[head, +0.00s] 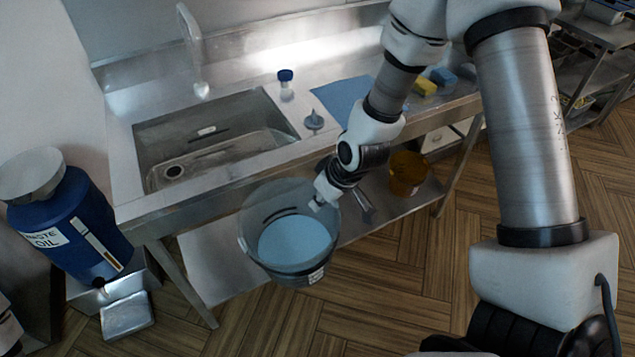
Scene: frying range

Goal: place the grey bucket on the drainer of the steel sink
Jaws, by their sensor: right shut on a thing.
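The grey bucket (262,222) hangs in front of the steel sink (225,190), with something light blue (295,240) inside. My right gripper (324,197) is shut on the bucket's right side near the rim, and the fingertips are partly hidden. The bucket is tilted in the picture and is clear of the floor. The sink's drainer (375,72) lies to the right of the basin (215,135), partly behind my right arm. My left gripper is out of view.
On the drainer are a blue cloth (342,97), a blue-capped bottle (286,85), a small grey item (314,121), a yellow sponge (425,86) and a blue sponge (444,77). An amber bucket (408,172) stands on the lower shelf. A blue waste-oil drum (75,230) stands left.

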